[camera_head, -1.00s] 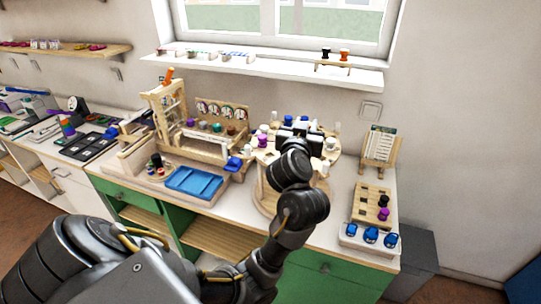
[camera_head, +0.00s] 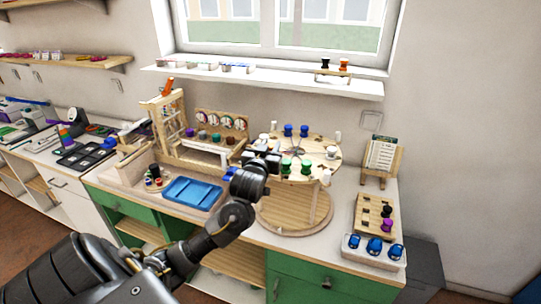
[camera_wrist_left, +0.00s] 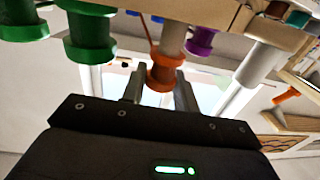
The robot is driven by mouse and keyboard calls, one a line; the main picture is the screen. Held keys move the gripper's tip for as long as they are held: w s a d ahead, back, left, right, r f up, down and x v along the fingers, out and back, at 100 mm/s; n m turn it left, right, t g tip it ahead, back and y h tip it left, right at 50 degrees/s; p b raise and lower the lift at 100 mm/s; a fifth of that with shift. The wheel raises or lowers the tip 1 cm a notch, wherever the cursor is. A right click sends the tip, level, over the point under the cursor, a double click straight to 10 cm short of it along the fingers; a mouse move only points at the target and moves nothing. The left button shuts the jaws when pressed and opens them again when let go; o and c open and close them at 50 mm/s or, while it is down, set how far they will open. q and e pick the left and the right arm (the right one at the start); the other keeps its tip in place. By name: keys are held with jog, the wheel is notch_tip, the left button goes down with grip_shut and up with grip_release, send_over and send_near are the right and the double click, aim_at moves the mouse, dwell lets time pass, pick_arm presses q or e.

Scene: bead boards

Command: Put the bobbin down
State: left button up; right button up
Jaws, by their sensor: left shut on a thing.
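In the head view my left gripper (camera_head: 264,152) is at the left front edge of the round wooden board (camera_head: 322,157). In the left wrist view its two fingers are shut on an orange bobbin (camera_wrist_left: 165,72). A pale peg (camera_wrist_left: 173,36) lines up with the bobbin; I cannot tell whether the bobbin is still around it. The orange bobbin is hidden in the head view. Green bobbins (camera_head: 305,168) stand right of the gripper, and blue bobbins (camera_head: 288,130) at the back of the board. A purple bobbin (camera_wrist_left: 201,40) shows in the wrist view. My right gripper is out of view.
A blue tray (camera_head: 193,193) lies left of the gripper. A wooden rack (camera_head: 208,143) with several bobbins stands behind it. A peg block (camera_head: 369,222) and a white holder with blue items (camera_head: 373,251) are at the right. A round wooden base (camera_head: 296,212) lies below the board.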

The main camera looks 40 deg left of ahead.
pick_arm(q)
notch_tip(320, 180, down, 2)
jog(key=shift+a+f+p, duration=0.1)
jog(key=shift+f+p, duration=0.05)
jog(key=shift+p, duration=0.3)
jog(key=shift+f, duration=0.3)
jog(key=o, duration=0.8)
jog(key=shift+s, duration=0.1)
jog(key=shift+s+d, duration=0.2)
jog(key=shift+d, duration=0.05)
jog(key=b+v, duration=0.1)
jog(key=v, duration=1)
jog(key=shift+s+b, duration=0.2)
jog(key=shift+b, duration=0.2)
